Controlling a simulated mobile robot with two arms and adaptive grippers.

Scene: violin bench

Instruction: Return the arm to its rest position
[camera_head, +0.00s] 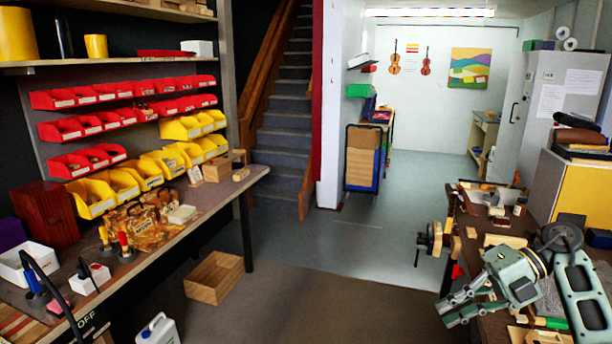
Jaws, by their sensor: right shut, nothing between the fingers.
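My right arm (580,290) comes in at the lower right, over the right-hand workbench. Its grey-green right gripper (443,311) points left, out past the front side of that bench. The gripper is shut with nothing held in its fingers. My left arm and left gripper are not in view.
The right-hand bench (470,215) holds a vise (432,238), wood pieces and small jars. The left bench (215,195) carries tools and a white tray (25,262) below red and yellow bins. A wooden crate (214,277) stands on the floor. The middle floor is clear.

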